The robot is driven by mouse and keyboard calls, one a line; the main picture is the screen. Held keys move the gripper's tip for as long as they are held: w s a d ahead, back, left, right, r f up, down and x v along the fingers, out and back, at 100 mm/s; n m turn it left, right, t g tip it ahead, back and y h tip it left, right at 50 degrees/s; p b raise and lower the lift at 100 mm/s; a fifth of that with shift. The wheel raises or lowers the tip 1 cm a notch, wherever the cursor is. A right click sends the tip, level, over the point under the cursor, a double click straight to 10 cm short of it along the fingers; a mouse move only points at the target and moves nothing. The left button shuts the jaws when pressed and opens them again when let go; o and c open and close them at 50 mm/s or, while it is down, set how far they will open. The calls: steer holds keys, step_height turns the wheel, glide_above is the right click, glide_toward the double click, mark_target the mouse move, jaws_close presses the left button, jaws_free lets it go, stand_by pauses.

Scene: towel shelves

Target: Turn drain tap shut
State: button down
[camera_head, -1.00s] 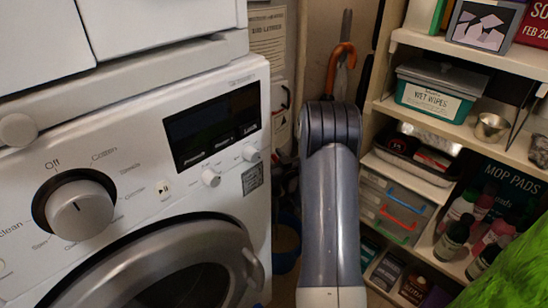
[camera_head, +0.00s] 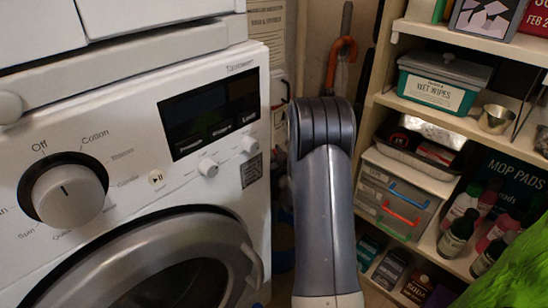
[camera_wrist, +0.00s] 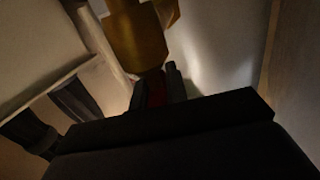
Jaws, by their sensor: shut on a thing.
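In the wrist view, my gripper (camera_wrist: 158,86) has its two dark fingers close together around a small red piece (camera_wrist: 157,93), which looks like the tap's handle. A brass-coloured body (camera_wrist: 136,38), likely the drain tap, is just beyond the fingertips beside a pale pipe (camera_wrist: 101,45). The view is dark, and the dark gripper body hides the lower part. How far the handle is turned cannot be told. In the head view my arm reaches down between the washing machine and the shelves; the gripper and tap are hidden there.
The white washing machine (camera_head: 130,118) stands on the left. Shelves (camera_head: 436,181) with a wet wipes box (camera_head: 433,92), bottles and drawers stand close on the right. An orange-handled umbrella (camera_head: 341,57) hangs behind my arm. The gap is narrow.

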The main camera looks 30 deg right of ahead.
steer(key=shift+m+h+b, duration=0.35)
steer(key=shift+m+h, duration=0.05)
steer(key=shift+h, duration=0.2)
steer(key=shift+d, duration=0.1)
steer(key=c, duration=1.4)
jaws_free()
steer(key=p+v, duration=0.2)
steer(key=v, duration=0.9)
steer(key=shift+w+r, duration=0.1)
steer(key=shift+c, duration=0.5)
